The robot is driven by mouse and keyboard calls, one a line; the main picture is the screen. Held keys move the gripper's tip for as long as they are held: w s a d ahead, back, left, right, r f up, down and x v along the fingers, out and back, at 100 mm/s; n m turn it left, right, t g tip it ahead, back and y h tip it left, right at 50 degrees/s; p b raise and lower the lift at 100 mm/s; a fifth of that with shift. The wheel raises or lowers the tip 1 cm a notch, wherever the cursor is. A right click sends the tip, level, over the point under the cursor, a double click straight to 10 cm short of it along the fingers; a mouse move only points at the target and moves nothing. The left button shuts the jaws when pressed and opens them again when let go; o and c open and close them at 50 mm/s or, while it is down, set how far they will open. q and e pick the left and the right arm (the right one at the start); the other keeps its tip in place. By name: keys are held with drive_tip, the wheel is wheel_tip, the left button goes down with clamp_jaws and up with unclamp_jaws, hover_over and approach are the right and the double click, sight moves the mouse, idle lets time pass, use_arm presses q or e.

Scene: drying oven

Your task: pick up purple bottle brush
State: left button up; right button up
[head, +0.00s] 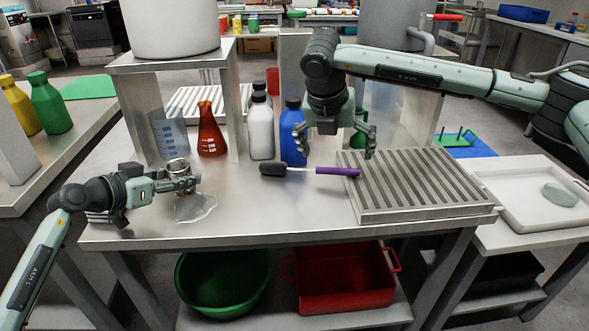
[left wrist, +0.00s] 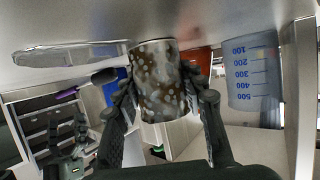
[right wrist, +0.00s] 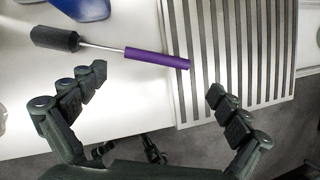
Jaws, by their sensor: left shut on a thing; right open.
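The purple bottle brush (head: 338,171) lies on the steel table, its dark bristle head to the left and its purple handle reaching to the slatted rack. In the right wrist view its purple handle (right wrist: 157,58) lies ahead of the fingertips and the handle end overlaps the rack edge. My right gripper (head: 340,145) is open and empty, above and behind the brush. It also shows in the right wrist view (right wrist: 160,80). My left gripper (head: 188,185) is shut on a speckled metal cup (left wrist: 158,80) at the table's left.
The slatted metal rack (head: 415,183) stands right of the brush. Blue (head: 292,130) and white bottles (head: 261,130), a red-brown flask (head: 211,132) and a beaker (head: 170,137) stand behind. A clear dish (head: 195,208) lies at the front left. The front middle is clear.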

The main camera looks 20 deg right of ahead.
sight(337, 171)
drive_tip(key=shift+a+x, duration=0.1)
drive_tip(key=shift+x, duration=1.3)
drive_tip(key=shift+a+x, duration=0.15)
drive_tip(key=shift+x, duration=1.25)
drive_tip(key=shift+f, duration=0.1)
drive_tip(key=shift+c, duration=0.2)
drive_tip(key=c, duration=1.1)
